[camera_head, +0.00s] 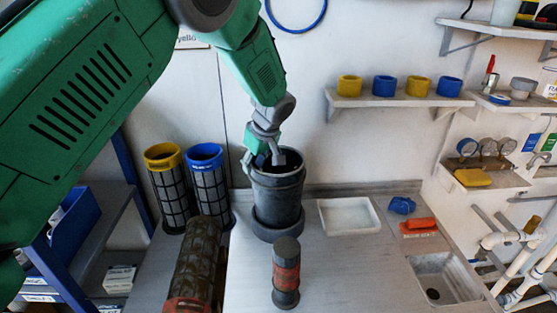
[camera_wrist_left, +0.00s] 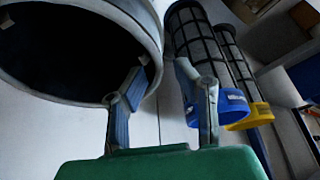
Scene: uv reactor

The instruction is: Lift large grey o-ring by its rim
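A large dark grey round vessel (camera_head: 277,195) stands upright on the bench, with a thicker grey ring around its foot (camera_head: 278,222). Its round grey rim surrounds a dark opening; the rim fills the upper left of the left wrist view (camera_wrist_left: 152,30). I cannot tell whether this rim is a separate o-ring. My left gripper (camera_head: 264,162) points down at the top of the vessel. In the left wrist view, its fingers (camera_wrist_left: 163,73) are spread, one over the opening and one outside the wall. Contact is not clear. My right gripper is out of view.
Blue-topped (camera_head: 207,190) and yellow-topped (camera_head: 166,190) mesh cylinders stand close left of the vessel. A dark ribbed cylinder (camera_head: 198,255) and a red-banded one (camera_head: 286,272) are in front. A white tray (camera_head: 349,216) lies right. A shelf (camera_head: 400,101) holds coloured rings.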

